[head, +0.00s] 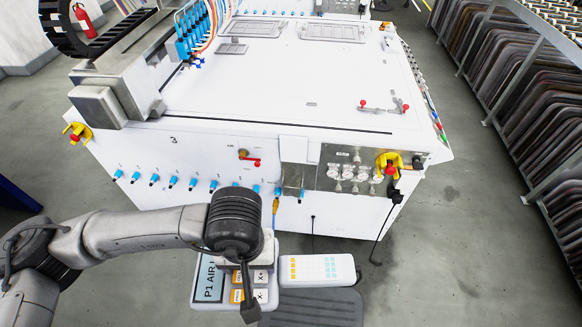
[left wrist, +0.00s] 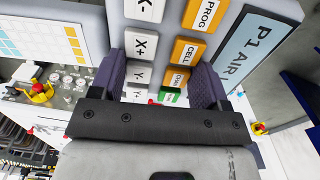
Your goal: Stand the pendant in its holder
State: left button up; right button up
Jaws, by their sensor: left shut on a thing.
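The pendant (head: 209,282) is a pale handheld panel with a blue "P1 AIR" screen and orange and white keys. My left gripper (head: 248,295) is over it in the head view and partly covers its keys. In the left wrist view the pendant (left wrist: 258,48) lies between the two dark fingers of the left gripper (left wrist: 162,92), which is shut on it. The pendant appears clear of the white machine's front. I cannot tell for sure which part is its holder; a metal bracket (head: 292,178) sits on the machine's front edge. My right gripper is not in view.
A white keypad panel (head: 318,270) with yellow and blue keys is just right of the pendant, above a dark ribbed tray (head: 312,308). The white machine (head: 270,90) carries blue fittings, gauges and a yellow-red switch (head: 390,165). A rack (head: 530,110) stands right; grey floor between is clear.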

pick_arm(q)
jog(key=w+a+f+n+g+y, duration=0.1)
jog(key=w+a+f+n, duration=0.15)
jog(key=w, duration=0.35)
jog(key=w+a+f+n+g, duration=0.1)
jog(key=w+a+n, duration=0.1)
jog(key=w+n, duration=0.25)
jog(key=w+a+f+n+y, duration=0.1)
jog(key=w+a+f+n, duration=0.15)
jog(key=w, duration=0.35)
jog(key=s+a+f+n+g+h, duration=0.25)
jog(key=a+f+n, duration=0.45)
jog(key=f, duration=0.4)
jog(key=s+a+f+n+g+h, duration=0.1)
jog(key=a+f+n+g+h, duration=0.15)
jog(key=a+f+n, duration=0.65)
jog(key=w+d+n+t+h, duration=0.1)
jog(key=w+n+t+h, duration=0.3)
jog(key=w+n+h, duration=0.1)
jog(key=w+n, duration=0.1)
jog(key=w, duration=0.1)
jog(key=shift+w+d+r+n, duration=0.2)
jog(key=shift+w+d+n, duration=0.05)
jog(key=shift+w+n, duration=0.1)
